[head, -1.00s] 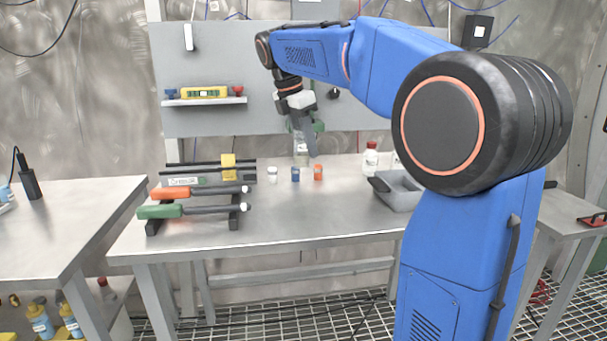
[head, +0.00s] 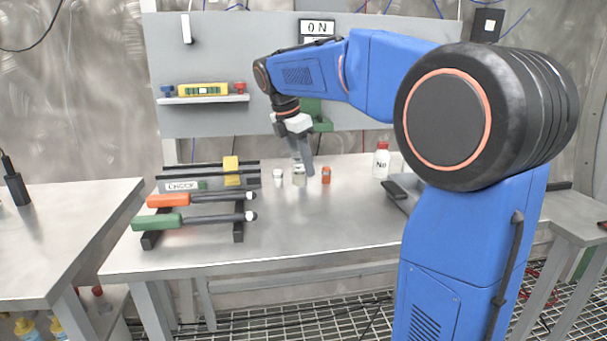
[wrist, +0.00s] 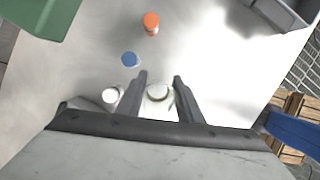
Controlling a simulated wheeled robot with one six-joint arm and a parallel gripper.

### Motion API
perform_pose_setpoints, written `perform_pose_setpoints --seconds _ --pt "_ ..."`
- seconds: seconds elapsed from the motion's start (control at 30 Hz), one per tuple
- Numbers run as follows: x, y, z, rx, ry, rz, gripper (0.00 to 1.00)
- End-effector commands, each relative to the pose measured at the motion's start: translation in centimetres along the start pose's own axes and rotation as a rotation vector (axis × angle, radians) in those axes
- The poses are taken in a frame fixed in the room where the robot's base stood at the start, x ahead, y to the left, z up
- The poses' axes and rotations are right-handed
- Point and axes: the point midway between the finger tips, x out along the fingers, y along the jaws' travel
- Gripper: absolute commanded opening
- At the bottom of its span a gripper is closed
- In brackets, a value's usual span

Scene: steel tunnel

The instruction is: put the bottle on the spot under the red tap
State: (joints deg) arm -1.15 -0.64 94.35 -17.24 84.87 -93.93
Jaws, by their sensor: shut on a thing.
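A small pale bottle (head: 299,178) is between the fingers of my gripper (head: 302,165), over the middle of the table. The wrist view shows its round top (wrist: 158,93) between the two dark fingertips (wrist: 160,83). My gripper is shut on it. Whether its base touches the table is unclear. A small red piece (head: 240,87) sits at the right end of the wall shelf; I cannot tell if it is the red tap. No spot under it is clearly visible.
A white jar (head: 278,178) and an orange jar (head: 326,175) stand close beside the held bottle. A red-capped bottle (head: 381,160) stands at right. A tool rack (head: 238,228) fills the table's left; the front middle is clear.

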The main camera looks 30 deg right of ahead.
Motion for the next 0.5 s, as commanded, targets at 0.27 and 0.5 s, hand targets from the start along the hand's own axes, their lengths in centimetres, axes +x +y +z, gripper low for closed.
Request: perform_pose_setpoints --seconds 0.27,0.5 --pt "2.9 0.0 -0.9 0.000 0.000 -0.001 0.10" --pt "2.9 0.0 -0.9 0.000 0.000 0.000 0.10"
